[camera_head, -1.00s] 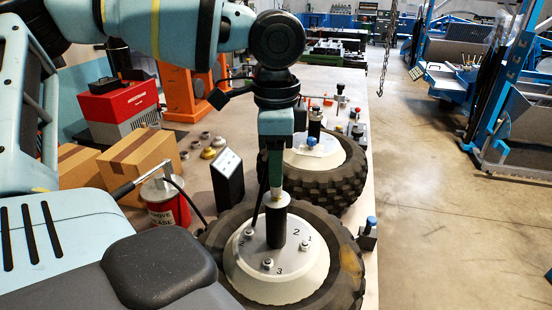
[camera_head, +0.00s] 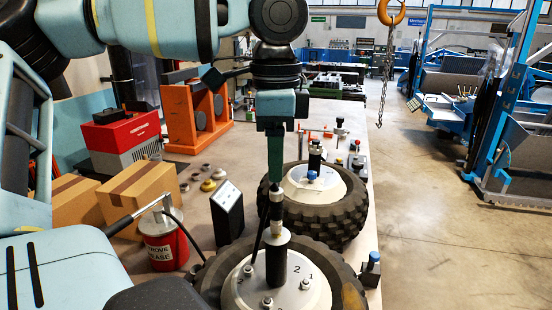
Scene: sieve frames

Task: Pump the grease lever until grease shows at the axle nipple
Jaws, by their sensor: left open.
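A red grease bucket (camera_head: 165,250) with a pump lever (camera_head: 133,215) stands at the left of the front wheel; the lever slants down to the left. A black hose (camera_head: 186,234) runs from the bucket. The front wheel's pale hub (camera_head: 243,286) carries a dark upright axle (camera_head: 276,266) with a light cap. A slim metal coupler (camera_head: 277,222) stands upright on the axle top, with a dark hose beside it. It hides the nipple, and no grease is discernible. My left gripper (camera_head: 277,187) is open, pointing down just above the coupler. My right gripper is not in view.
A second wheel (camera_head: 345,205) lies behind the first. A black box (camera_head: 227,212) with a light panel, cardboard boxes (camera_head: 140,190) and small metal parts (camera_head: 208,185) stand to the left. A chain hook (camera_head: 391,14) hangs behind.

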